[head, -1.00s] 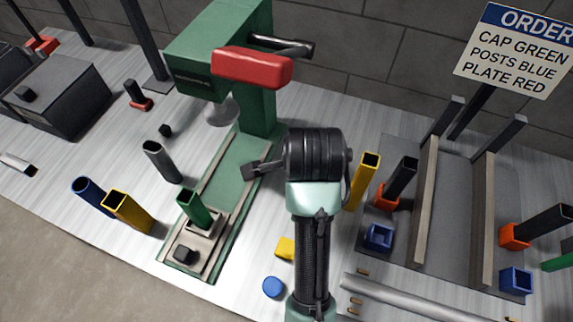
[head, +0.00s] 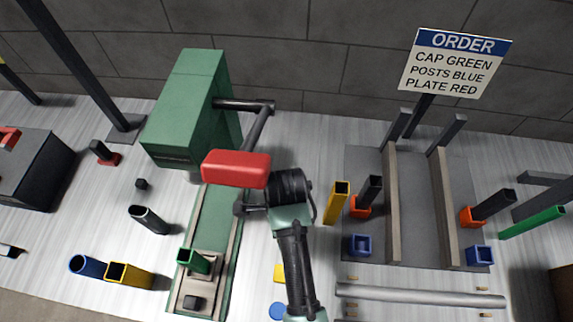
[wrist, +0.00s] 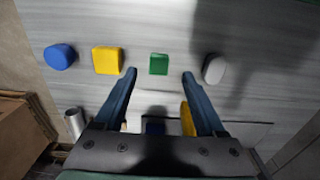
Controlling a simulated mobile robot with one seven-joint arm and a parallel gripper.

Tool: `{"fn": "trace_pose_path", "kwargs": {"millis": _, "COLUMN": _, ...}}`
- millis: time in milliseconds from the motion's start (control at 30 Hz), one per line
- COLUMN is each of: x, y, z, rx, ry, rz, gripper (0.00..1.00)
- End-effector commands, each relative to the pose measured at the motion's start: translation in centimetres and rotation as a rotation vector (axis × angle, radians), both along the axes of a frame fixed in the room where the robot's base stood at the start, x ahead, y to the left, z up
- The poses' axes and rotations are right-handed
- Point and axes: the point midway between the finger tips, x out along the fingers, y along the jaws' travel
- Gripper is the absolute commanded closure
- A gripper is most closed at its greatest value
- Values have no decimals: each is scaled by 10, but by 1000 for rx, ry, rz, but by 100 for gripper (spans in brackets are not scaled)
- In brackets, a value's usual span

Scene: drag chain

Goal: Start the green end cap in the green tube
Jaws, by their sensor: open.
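The green end cap (wrist: 159,64) lies on the bench in the wrist view, between and just beyond my gripper's fingertips. My gripper (wrist: 159,75) is open and empty, one finger on each side of the cap's line; I cannot tell its height above the bench. In the head view my arm hides the cap and the fingers. The square green tube (head: 194,262) stands in a fixture on the green press bed at the left, its open end up.
A yellow cap (wrist: 107,60) and blue cap (wrist: 60,56) lie left of the green one, a grey cap (wrist: 214,69) right. The press's red handle (head: 236,168) overhangs close by my arm. A yellow tube (head: 337,203) stands right of my arm. The order sign (head: 455,65) reads cap green.

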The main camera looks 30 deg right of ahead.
Motion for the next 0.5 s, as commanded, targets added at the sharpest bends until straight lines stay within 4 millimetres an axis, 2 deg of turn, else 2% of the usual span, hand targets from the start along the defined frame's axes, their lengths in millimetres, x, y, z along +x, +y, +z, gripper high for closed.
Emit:
{"fn": "trace_pose_path", "kwargs": {"millis": 167, "x": -1, "y": 0, "z": -12, "rx": 1, "ry": 1, "rz": 0, "gripper": 28}}
{"fn": "trace_pose_path", "kwargs": {"millis": 400, "x": -4, "y": -1, "z": -47, "rx": 1, "ry": 1, "rz": 1, "gripper": 28}}
{"fn": "trace_pose_path", "kwargs": {"millis": 500, "x": -4, "y": -1, "z": -56, "rx": -1, "ry": -1, "rz": 1, "gripper": 28}}
